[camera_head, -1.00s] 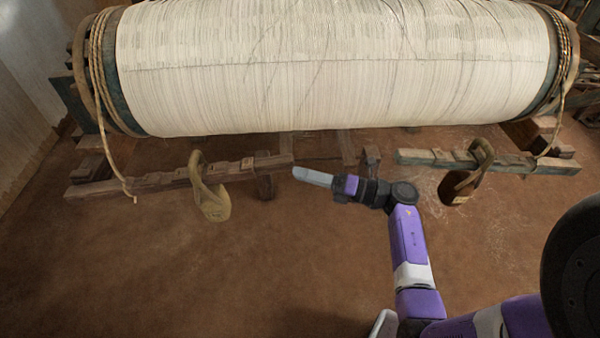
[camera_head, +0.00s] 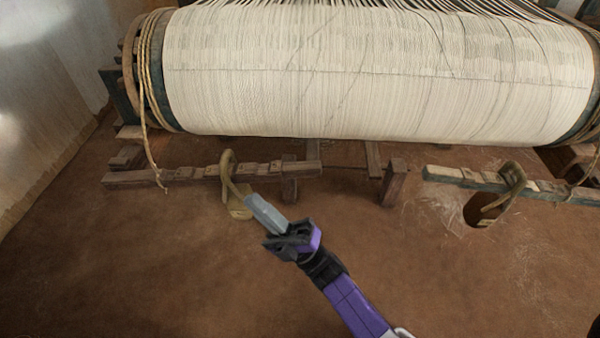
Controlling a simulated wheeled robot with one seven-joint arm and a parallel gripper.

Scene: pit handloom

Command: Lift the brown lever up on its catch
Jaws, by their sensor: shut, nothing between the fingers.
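The brown lever (camera_head: 187,173) is a notched wooden bar at the left, below the big roll. It lies almost level, its right end beside a short upright post (camera_head: 289,188); I cannot tell whether this post is the catch or whether the two touch. My gripper (camera_head: 252,202) is shut and empty. Its grey fingertips point up and left, below the lever, and cover part of the weight. I cannot tell whether they touch it.
A wide roll of pale warp (camera_head: 380,80) spans above. A rope (camera_head: 146,110) hangs at its left end. Another post (camera_head: 394,184) stands between the levers. The earthen floor (camera_head: 160,270) in front is clear.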

